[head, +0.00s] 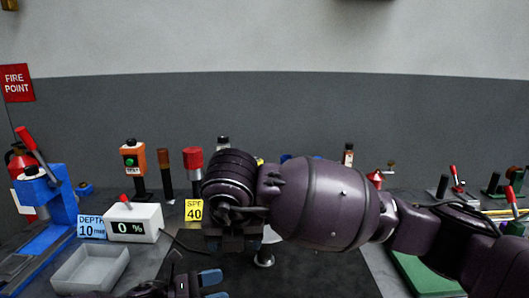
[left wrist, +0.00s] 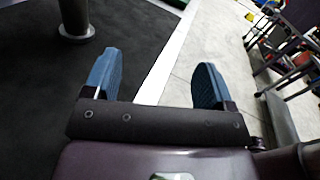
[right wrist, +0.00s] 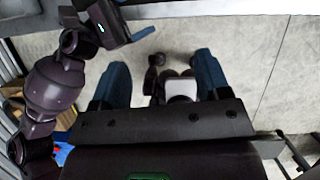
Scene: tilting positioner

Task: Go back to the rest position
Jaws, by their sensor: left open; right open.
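My left gripper (head: 213,285) is low in the head view at the front edge of the dark mat, its blue fingers pointing right. In the left wrist view its two fingers (left wrist: 152,80) are apart with nothing between them. My right arm crosses the middle of the head view from the right, bent at a large joint. Its fingers cannot be made out there. In the right wrist view my right gripper (right wrist: 162,80) is open and empty, above the floor. My left arm shows at the left of that view.
A dark mat (head: 330,272) lies mid-bench, with a metal post (head: 264,256) partly hidden by my right arm. At left are a grey tray (head: 90,268), a white counter box (head: 133,223) and a blue press (head: 62,212). Several tools stand along the back. A green mat (head: 420,272) lies right.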

